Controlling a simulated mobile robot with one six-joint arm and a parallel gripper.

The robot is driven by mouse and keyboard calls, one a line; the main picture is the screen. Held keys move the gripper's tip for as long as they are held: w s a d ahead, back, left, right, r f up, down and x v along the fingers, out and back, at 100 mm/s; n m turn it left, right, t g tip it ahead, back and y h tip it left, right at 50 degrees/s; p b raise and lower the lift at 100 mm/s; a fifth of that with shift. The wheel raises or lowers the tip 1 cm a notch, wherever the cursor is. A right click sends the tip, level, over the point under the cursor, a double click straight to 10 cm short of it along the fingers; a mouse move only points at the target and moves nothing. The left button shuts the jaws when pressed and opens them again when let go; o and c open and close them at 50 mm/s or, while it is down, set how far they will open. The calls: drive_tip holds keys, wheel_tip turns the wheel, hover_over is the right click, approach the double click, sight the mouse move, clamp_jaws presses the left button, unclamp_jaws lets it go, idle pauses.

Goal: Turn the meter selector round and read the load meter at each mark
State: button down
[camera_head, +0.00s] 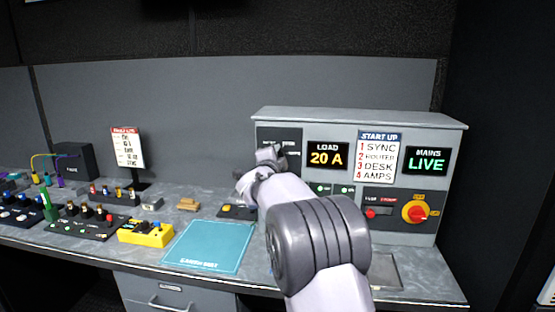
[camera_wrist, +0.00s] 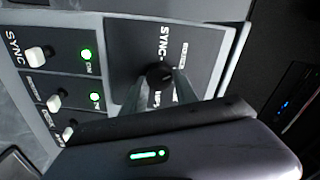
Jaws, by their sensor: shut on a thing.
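The meter selector (camera_wrist: 160,74) is a dark round knob on a dark plate, seen in the wrist view with marks around it, one reading SYNC. My gripper (camera_wrist: 158,88) is shut on the knob, one finger on each side. In the head view my gripper (camera_head: 268,158) reaches the panel's left plate and hides the knob. The load meter (camera_head: 327,156) is a black display with yellow text reading LOAD 20 A. Which mark the knob points to cannot be told.
A START UP card (camera_head: 379,158) lists SYNC, ROUTER, DESK, AMPS. Right of it are the MAINS LIVE display (camera_head: 427,161) and a red-yellow rotary switch (camera_head: 415,211). Toggle switches with green lamps (camera_wrist: 86,55) sit beside the selector. A teal mat (camera_head: 208,246) lies on the desk.

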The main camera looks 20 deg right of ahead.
drive_tip(key=c, duration=0.9)
unclamp_jaws()
drive_tip(key=shift+c, duration=0.2)
drive_tip(key=p+v, duration=0.1)
drive_tip(key=v, duration=1.6)
drive_tip(key=shift+a, duration=0.2)
drive_tip(key=shift+s, duration=0.1)
